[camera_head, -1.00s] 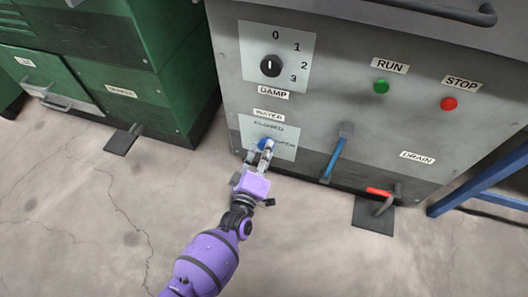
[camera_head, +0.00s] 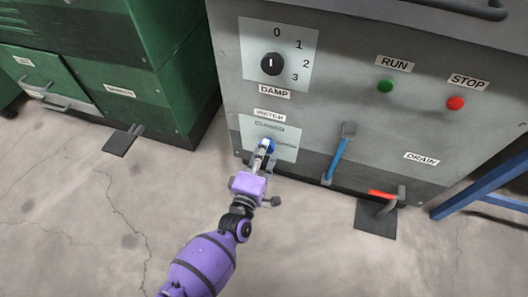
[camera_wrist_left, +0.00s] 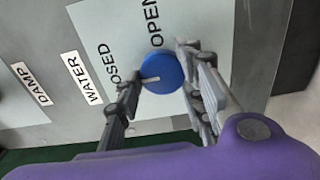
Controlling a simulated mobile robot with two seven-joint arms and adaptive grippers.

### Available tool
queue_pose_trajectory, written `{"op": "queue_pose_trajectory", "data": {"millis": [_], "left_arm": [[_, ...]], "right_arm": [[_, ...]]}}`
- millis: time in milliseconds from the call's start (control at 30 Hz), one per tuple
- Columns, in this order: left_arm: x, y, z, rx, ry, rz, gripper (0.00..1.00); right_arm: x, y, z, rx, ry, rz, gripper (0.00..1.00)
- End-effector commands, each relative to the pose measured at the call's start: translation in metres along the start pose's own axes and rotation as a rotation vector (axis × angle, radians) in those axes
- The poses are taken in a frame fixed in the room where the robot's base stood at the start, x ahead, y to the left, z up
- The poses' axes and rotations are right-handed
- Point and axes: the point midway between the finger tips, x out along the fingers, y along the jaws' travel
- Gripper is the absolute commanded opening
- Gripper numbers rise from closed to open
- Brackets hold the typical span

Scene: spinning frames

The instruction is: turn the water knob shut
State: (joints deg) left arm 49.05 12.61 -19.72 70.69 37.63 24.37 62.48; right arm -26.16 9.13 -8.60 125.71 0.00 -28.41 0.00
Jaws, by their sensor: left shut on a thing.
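The blue round water knob (camera_wrist_left: 163,73) sits on a light panel (camera_wrist_left: 92,16) marked WATER, CLOSED and OPEN. In the wrist view, its white pointer line is toward the CLOSED side, away from the word OPEN. My left gripper (camera_wrist_left: 160,88) has its two grey fingers on either side of the knob and is shut on it. In the head view, the knob (camera_head: 270,144) shows partly past the fingertips of my left gripper (camera_head: 265,149), at the lower left of the grey machine (camera_head: 345,75). My right gripper is not in view.
Above the water panel is the black DAMP dial (camera_head: 271,64). Green cabinets (camera_head: 140,85) stand left. The floor around my arm is clear.

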Motion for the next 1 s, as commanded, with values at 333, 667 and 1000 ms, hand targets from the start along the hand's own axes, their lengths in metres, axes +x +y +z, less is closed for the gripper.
{"op": "queue_pose_trajectory", "data": {"millis": [333, 667, 1000], "left_arm": [[0.003, 0.007, 0.004, -0.006, -0.004, 0.014, 0.44], [0.001, 0.003, 0.002, -0.003, -0.001, 0.006, 0.51], [-0.045, 0.001, 0.001, -0.004, -0.001, 0.003, 0.51]], "right_arm": [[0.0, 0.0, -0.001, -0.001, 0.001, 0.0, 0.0], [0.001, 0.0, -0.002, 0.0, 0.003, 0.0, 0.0], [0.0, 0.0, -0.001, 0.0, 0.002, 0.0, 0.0]]}}
